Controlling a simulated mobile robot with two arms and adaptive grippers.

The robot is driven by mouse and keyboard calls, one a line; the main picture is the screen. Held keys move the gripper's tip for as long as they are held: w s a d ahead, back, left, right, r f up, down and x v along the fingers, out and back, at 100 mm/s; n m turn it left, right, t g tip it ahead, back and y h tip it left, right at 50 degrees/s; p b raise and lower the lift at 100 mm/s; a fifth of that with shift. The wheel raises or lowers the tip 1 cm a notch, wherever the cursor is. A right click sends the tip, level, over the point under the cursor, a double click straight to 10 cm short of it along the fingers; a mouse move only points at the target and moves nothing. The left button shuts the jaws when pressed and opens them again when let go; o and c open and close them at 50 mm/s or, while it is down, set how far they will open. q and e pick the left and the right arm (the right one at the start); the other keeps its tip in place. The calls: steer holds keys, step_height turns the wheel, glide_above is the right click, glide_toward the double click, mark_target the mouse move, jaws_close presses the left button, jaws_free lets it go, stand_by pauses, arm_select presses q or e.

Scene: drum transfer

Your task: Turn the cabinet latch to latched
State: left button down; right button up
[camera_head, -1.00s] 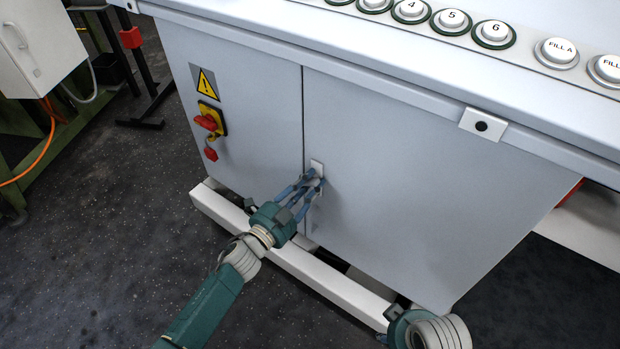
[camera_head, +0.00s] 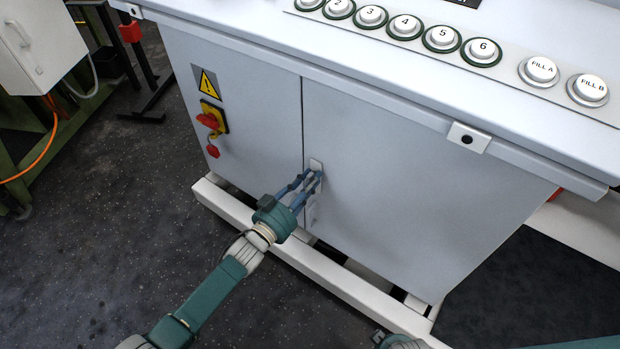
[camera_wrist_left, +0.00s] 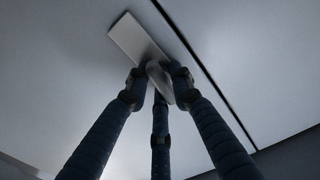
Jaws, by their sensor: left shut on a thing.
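The cabinet latch has a pale plate (camera_head: 316,166) on the right door, just right of the seam between the two doors. In the left wrist view the plate (camera_wrist_left: 137,38) lies along the dark seam, and the grey latch handle (camera_wrist_left: 160,84) points down from it, roughly along the seam. My left gripper (camera_head: 312,180) is shut on the handle, with blue fingers on both sides of it. The fingers partly hide the handle, so its exact angle is hard to read. Part of my right gripper (camera_head: 396,341) shows at the bottom edge; its fingers cannot be made out.
A red and yellow switch (camera_head: 211,118) and a warning sign (camera_head: 206,82) are on the left door. A console with numbered buttons (camera_head: 405,27) overhangs the doors. A white base rail (camera_head: 300,262) runs below. The dark floor (camera_head: 90,250) at left is open.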

arm_select(q)
steer(key=shift+s+d+f+n, duration=0.1)
steer(key=shift+s+f+n, duration=0.1)
steer(key=shift+n, duration=0.7)
arm_select(e)
steer(key=shift+s+f, duration=0.5)
steer(key=shift+f, duration=0.1)
steer(key=shift+d, duration=0.1)
arm_select(q)
steer(key=c, duration=1.6)
jaws_free()
steer(key=shift+r, duration=0.1)
steer(key=shift+w, duration=0.1)
arm_select(e)
steer(key=shift+s+f, duration=0.1)
arm_select(q)
steer(key=v, duration=1.2)
